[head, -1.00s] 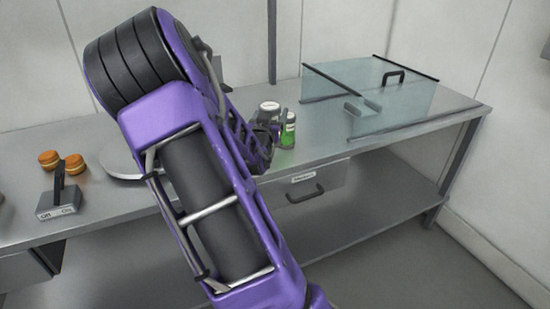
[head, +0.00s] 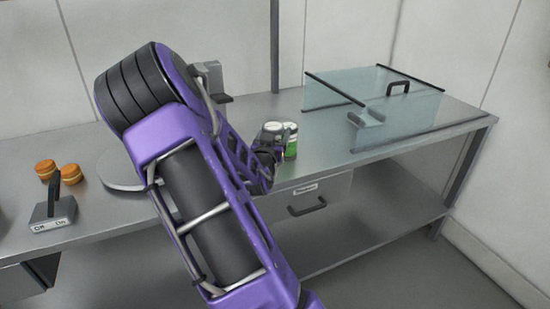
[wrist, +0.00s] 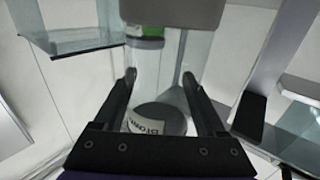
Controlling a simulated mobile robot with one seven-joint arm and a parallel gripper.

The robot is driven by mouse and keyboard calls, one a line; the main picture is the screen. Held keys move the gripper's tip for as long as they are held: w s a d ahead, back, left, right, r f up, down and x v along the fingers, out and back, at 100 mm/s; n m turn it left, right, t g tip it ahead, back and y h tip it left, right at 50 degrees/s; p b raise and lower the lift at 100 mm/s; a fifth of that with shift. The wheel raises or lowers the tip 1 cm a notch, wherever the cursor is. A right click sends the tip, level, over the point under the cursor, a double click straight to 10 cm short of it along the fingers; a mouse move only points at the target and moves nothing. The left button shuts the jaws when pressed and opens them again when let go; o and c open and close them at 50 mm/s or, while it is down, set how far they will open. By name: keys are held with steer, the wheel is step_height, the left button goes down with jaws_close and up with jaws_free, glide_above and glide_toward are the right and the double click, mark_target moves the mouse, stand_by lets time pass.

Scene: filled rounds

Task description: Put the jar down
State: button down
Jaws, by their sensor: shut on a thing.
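In the wrist view the fingers of my gripper (wrist: 159,80) stand either side of a round dark top with a white label (wrist: 147,127), partly readable.
The steel bench (head: 325,150) is clear between the jars and a glass screen (head: 405,105) on the right. Left are a round grey plate (head: 118,172), a small switch box (head: 54,213) and orange-brown rounds (head: 70,173). A drawer (head: 325,190) sits below the bench top.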

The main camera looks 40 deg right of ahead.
steer(key=shift+f+b, duration=0.4)
steer(key=shift+f, duration=2.3)
steer(key=shift+f, duration=0.2)
steer(key=shift+c, duration=2)
jaws_free()
steer(key=shift+b, duration=0.3)
steer(key=o, duration=0.4)
steer(key=shift+r+p, duration=0.1)
steer(key=shift+p, duration=0.3)
